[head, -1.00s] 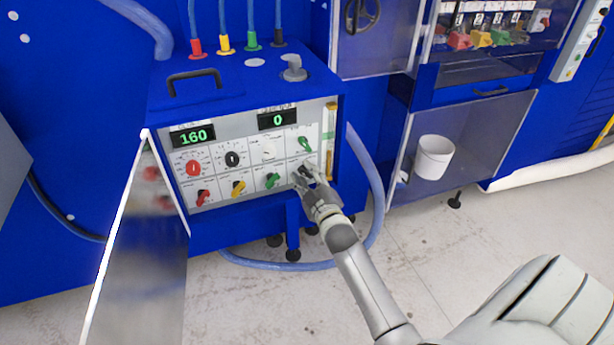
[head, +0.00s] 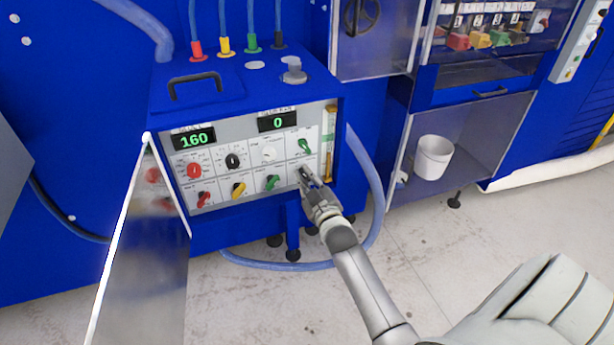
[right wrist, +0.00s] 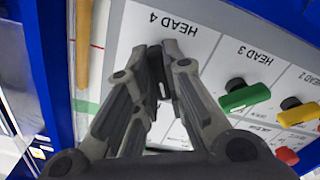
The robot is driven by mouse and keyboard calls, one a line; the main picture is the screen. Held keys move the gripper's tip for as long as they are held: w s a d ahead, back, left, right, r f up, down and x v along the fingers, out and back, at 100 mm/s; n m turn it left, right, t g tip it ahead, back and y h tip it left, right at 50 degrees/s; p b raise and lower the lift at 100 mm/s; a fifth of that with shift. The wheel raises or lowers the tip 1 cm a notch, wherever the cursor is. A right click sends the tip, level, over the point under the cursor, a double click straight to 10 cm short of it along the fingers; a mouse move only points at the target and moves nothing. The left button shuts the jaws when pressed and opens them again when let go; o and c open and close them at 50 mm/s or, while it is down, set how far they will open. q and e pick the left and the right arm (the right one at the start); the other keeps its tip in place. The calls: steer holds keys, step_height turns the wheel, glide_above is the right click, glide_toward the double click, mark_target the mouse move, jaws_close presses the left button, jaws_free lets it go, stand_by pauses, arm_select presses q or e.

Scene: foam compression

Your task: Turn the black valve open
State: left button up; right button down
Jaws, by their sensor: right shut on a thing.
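The black valve is the rightmost handle in the lower row of the control panel (head: 217,198). In the right wrist view the black valve (right wrist: 168,72) shows as a dark piece between the fingertips, under the label HEAD 4. My right gripper (right wrist: 162,62) is shut on it, with its fingers pointing at the panel. The valve's exact angle is hard to tell behind the fingers. My left gripper is not in view.
Green (head: 272,183), yellow (head: 239,189) and red (head: 204,199) valves sit left of it. An open metal door (head: 140,255) stands at the left. A blue hose (head: 372,190) curves right of the machine.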

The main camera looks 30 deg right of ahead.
steer(key=m+p, duration=0.1)
steer(key=m, duration=0.2)
steer(key=shift+m, duration=0.4)
steer(key=m+p, duration=0.1)
steer(key=m, duration=0.2)
steer(key=shift+m, duration=0.3)
steer(key=m, duration=0.3)
steer(key=shift+m, duration=2.2)
steer(key=c, duration=1.5)
jaws_free()
steer(key=shift+p, duration=0.3)
